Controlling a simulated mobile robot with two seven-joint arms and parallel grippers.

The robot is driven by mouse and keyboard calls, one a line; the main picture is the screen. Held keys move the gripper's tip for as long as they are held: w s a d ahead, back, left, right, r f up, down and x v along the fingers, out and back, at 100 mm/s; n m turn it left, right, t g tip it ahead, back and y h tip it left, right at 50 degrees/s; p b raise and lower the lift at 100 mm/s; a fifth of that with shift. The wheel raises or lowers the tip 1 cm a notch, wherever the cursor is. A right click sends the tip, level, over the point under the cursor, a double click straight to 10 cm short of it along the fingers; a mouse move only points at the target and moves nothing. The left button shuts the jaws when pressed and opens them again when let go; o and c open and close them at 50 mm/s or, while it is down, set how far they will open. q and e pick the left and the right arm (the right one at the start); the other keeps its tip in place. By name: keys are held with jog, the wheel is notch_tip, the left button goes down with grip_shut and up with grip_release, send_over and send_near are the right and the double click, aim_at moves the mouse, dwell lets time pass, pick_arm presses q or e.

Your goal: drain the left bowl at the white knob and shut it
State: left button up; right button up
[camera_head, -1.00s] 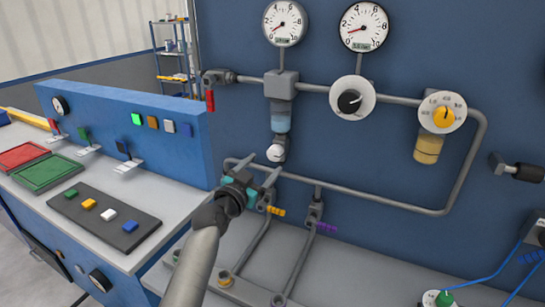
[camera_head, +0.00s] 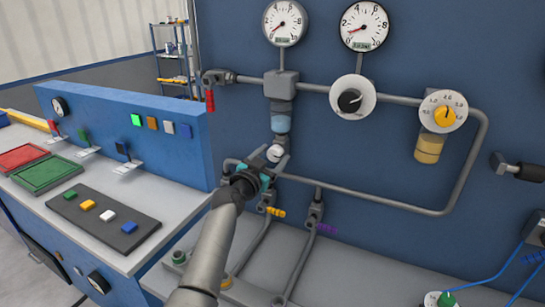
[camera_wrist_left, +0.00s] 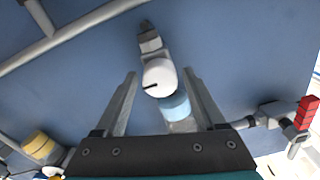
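The left bowl (camera_head: 281,123) holds light blue liquid and hangs under a grey filter head on the blue panel. The white knob (camera_head: 274,153) sits below it. It also shows in the left wrist view (camera_wrist_left: 159,78), round, with a dark mark on its face. My left gripper (camera_head: 272,158) is open, its fingers pointing at the panel on either side of the knob. In the left wrist view, gaps show between the knob and both fingers, so neither appears to touch it. The bowl shows behind the knob there. My right gripper is not in view.
Two gauges (camera_head: 285,23) sit above the pipe. A black-centred dial (camera_head: 351,101), a yellow knob (camera_head: 444,116) and an amber bowl (camera_head: 429,149) are to the right. A red-handled valve (camera_head: 210,100) is at left. Pipes with yellow and purple handles run below.

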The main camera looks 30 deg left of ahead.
pick_arm(q)
grip_shut()
dwell(0.3)
jog(key=shift+n, duration=0.3)
jog(key=n+p, duration=0.1)
jog(key=n, duration=1.1)
jog(key=shift+n+p, duration=0.3)
jog(key=shift+n, duration=0.1)
jog(key=shift+n+p, duration=0.35)
jog(key=shift+n, duration=1.85)
